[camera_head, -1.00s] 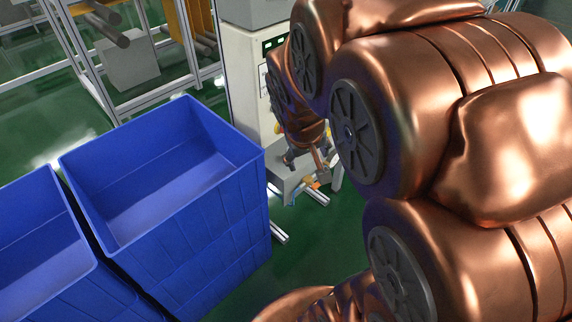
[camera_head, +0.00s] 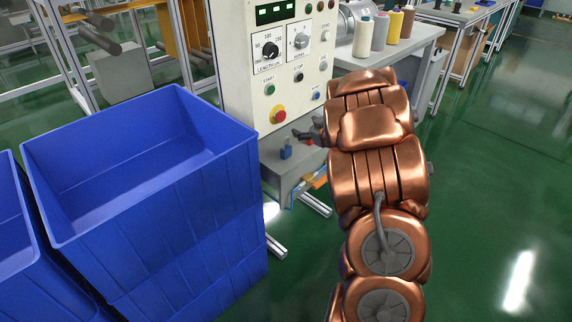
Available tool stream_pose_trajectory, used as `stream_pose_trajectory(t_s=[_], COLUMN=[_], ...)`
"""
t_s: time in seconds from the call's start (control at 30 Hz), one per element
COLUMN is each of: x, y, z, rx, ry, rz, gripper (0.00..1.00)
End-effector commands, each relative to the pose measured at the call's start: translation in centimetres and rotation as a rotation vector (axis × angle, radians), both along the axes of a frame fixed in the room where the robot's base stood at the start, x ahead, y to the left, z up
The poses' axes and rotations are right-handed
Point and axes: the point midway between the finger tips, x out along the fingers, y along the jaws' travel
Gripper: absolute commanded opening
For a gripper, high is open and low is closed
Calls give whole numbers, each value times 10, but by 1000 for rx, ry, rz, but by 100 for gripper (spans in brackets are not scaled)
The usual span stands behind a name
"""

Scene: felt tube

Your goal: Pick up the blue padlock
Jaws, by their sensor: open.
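The small blue padlock (camera_head: 286,153) stands on a grey surface (camera_head: 281,175) below the control panel. My gripper (camera_head: 300,133) is small and dark in this view, at the far end of my copper-coloured arm. It is open and empty, just above and to the right of the padlock, apart from it as far as I can tell. My arm hides part of the surface on the right.
A small red thing (camera_head: 310,141) sits right of the padlock, beneath my gripper. The control panel (camera_head: 268,75) rises behind. Stacked blue crates (camera_head: 190,220) stand at left. Thread cones (camera_head: 381,32) stand on a table behind. Green floor is open at right.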

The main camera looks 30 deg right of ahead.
Motion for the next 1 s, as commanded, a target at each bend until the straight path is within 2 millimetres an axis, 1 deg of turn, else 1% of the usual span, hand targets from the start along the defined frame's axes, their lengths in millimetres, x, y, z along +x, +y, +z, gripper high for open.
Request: stream_pose_trajectory(t_s=[0.03,0.1,0.2,0.3,0.47,0.57,0.8,1.0], x=[-2,-4,-10,-17,-26,-24,-4,8], y=[-1,4,14,20,27,31,38,40], z=[-31,-50,-70,-81,-90,-90,-90,-92], rx=[37,85,158,216,277,289,291,288], ry=[-32,-82,-153,-209,-262,-274,-274,-275], rz=[38,100,181,240,293,307,309,309], gripper=[73,73,73,73,73,73,73,73])
